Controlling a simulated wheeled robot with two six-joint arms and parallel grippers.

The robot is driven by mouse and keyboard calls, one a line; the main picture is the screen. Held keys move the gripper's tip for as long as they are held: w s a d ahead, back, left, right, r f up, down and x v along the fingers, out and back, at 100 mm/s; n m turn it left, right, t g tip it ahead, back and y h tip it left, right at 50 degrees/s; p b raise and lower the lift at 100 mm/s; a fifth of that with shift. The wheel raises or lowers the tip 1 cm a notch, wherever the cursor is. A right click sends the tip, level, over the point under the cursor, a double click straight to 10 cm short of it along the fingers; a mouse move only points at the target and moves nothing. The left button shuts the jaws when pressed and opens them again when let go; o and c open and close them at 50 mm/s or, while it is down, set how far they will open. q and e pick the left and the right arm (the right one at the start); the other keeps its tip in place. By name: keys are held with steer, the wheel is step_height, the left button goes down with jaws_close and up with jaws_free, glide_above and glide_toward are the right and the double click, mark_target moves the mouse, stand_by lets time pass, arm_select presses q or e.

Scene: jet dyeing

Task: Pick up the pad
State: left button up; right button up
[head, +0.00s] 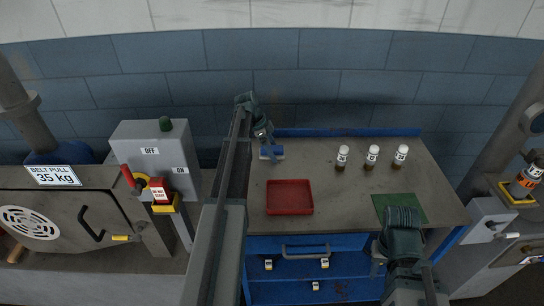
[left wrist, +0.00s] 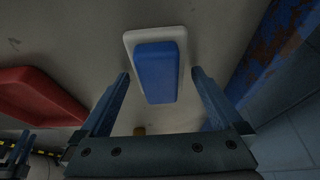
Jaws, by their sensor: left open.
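The pad is a blue block on a white base. In the left wrist view the pad (left wrist: 156,72) lies on the grey worktop just beyond and between my finger tips. In the head view the pad (head: 279,151) shows at the back left of the worktop, partly hidden by my gripper. My left gripper (head: 268,151) is open above it, fingers pointing down; in the left wrist view the gripper (left wrist: 160,76) has one finger on each side of the pad's near end, with nothing held. My right arm is at the front right of the worktop; its fingers are mostly hidden.
A red tray (head: 290,197) lies in front of the pad. Three labelled vials (head: 372,156) stand at the back right, and a green mat (head: 392,207) lies at the right. A raised blue edge (head: 345,132) runs behind the worktop. A grey switch box (head: 155,150) stands left.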

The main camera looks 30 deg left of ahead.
mark_target(276, 148)
arm_select(q)
steer(key=shift+f, duration=0.15)
stand_by(0.4)
steer(key=c, duration=1.3)
steer(key=shift+r+p, duration=0.5)
steer(key=shift+r, duration=0.2)
step_height(276, 148, up, 3)
steer(key=p, duration=0.3)
steer(key=s, duration=1)
steer(key=s+a+r+p, duration=0.1)
steer(key=s, duration=0.5)
